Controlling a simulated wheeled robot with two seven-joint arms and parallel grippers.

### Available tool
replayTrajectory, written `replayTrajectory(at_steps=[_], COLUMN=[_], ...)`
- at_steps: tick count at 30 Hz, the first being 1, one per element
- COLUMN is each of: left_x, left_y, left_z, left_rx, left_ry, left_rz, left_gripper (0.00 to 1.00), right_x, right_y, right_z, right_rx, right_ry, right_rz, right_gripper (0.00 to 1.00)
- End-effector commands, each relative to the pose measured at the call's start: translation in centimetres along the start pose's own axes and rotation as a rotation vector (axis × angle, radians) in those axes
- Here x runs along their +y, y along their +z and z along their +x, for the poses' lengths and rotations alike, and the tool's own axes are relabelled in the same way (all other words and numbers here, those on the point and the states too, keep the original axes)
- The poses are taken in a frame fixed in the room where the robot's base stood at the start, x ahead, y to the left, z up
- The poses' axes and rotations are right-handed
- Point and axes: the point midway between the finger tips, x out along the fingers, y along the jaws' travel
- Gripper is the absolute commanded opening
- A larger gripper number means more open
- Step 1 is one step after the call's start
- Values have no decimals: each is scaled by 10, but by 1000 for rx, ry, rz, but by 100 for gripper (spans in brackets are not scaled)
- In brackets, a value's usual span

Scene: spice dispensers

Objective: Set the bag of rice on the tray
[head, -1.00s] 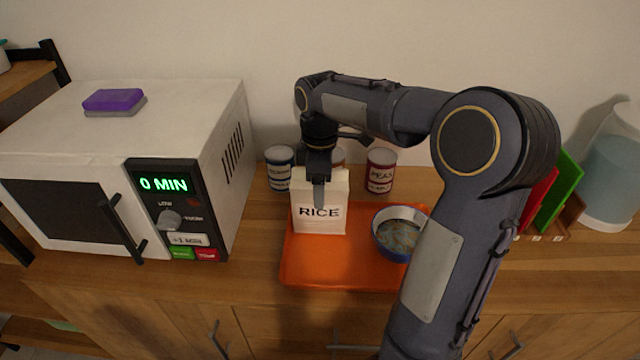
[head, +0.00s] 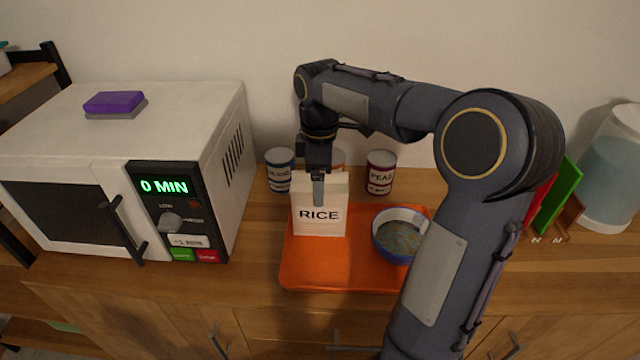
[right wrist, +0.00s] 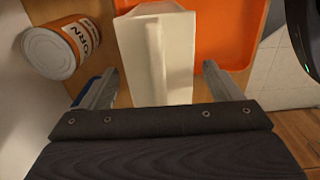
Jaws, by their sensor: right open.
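The white bag of rice (head: 320,222), labelled RICE, stands upright on the left back part of the orange tray (head: 330,275). My right gripper (head: 318,190) is just above the bag's top, pointing down. In the right wrist view the gripper (right wrist: 160,90) is open, with one finger on each side of the bag (right wrist: 157,60) and a gap on both sides. The tray (right wrist: 232,30) shows beyond the bag there. My left gripper is not in view.
A blue-rimmed bowl (head: 400,236) sits on the tray's right side. Cans (head: 280,171) (head: 380,172) stand behind the tray; one shows as CORN in the right wrist view (right wrist: 62,48). The microwave (head: 225,150) is at left. The tray's front left is bare.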

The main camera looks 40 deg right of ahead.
Motion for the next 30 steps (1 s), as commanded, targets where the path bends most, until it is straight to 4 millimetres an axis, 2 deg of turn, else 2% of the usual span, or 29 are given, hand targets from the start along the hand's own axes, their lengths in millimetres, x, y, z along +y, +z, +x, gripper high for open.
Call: replayTrajectory(at_steps=[1, 6, 12, 16, 22, 26, 30], left_x=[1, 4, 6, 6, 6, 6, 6], left_y=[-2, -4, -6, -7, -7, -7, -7], left_z=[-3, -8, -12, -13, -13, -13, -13], left_rx=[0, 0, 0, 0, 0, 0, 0], left_ry=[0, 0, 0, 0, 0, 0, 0], left_rz=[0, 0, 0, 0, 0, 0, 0], left_gripper=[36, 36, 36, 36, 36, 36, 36], right_x=[0, 1, 1, 0, -6, -37, -98], right_y=[0, 0, 0, 0, 2, 9, 17], right_z=[-14, -52, -84, -93, -95, -90, -71], right_rx=[3, 3, 1, 1, 15, 96, 255], right_ry=[4, 4, 3, 1, 4, 18, 17], right_rz=[0, 0, 0, 0, 18, 128, 357], right_gripper=[85, 85, 85, 85, 85, 85, 85])
